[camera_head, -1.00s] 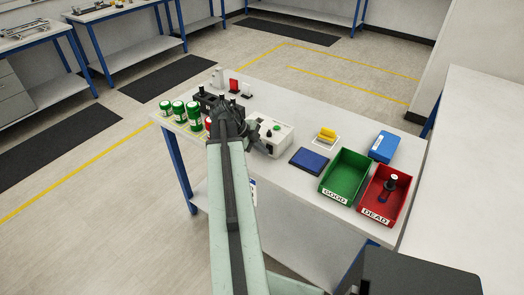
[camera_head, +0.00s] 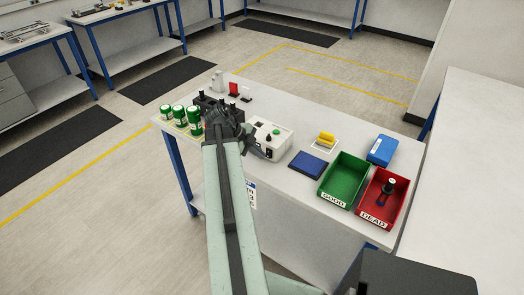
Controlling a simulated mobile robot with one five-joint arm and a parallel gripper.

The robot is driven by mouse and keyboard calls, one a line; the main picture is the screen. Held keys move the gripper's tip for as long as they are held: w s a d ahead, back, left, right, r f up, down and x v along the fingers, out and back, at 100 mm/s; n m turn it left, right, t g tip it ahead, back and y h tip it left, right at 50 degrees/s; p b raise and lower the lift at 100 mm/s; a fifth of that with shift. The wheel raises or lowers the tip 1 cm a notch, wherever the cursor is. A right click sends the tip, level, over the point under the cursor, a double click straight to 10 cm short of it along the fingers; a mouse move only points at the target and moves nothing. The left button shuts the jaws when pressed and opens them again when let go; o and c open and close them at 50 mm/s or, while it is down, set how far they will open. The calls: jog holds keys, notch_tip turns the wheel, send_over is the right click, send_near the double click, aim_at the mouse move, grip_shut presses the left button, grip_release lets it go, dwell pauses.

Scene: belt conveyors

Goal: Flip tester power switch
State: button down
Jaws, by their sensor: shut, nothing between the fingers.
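The tester is a white box (camera_head: 281,137) near the middle of the workbench. My gripper (camera_head: 246,130) is at the tester's left side, seen from behind and above. It looks shut and empty. My arm hides part of the tester's left end, and I cannot tell whether the fingers touch it.
Green cans (camera_head: 179,115) stand at the bench's left end, near black holders (camera_head: 207,102). To the right lie a blue pad (camera_head: 308,164), a yellow block (camera_head: 326,138), a green GOOD bin (camera_head: 343,178), a red DEAD bin (camera_head: 369,213) holding a dark item, and a blue box (camera_head: 382,149).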

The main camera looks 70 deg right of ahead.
aim_at(268, 154)
jog(key=a, duration=0.2)
jog(key=shift+w+a+r, duration=0.25)
jog(key=shift+a+r, duration=0.05)
jog(key=p+v, duration=0.8)
jog(key=v, duration=0.1)
jog(key=shift+w+d+r, duration=0.2)
jog(key=shift+w+r, duration=0.05)
jog(key=b+x, duration=0.6)
jog(key=x, duration=0.1)
jog(key=a+b+x, duration=0.1)
jog(key=b+x, duration=0.3)
jog(key=shift+w+f, duration=0.15)
jog(key=shift+f, duration=0.5)
jog(key=shift+s+d, duration=0.2)
jog(key=shift+d, duration=0.5)
jog(key=shift+s+d, duration=0.2)
jog(key=shift+d, duration=0.45)
jog(key=shift+s+d, duration=0.2)
jog(key=shift+d, duration=0.5)
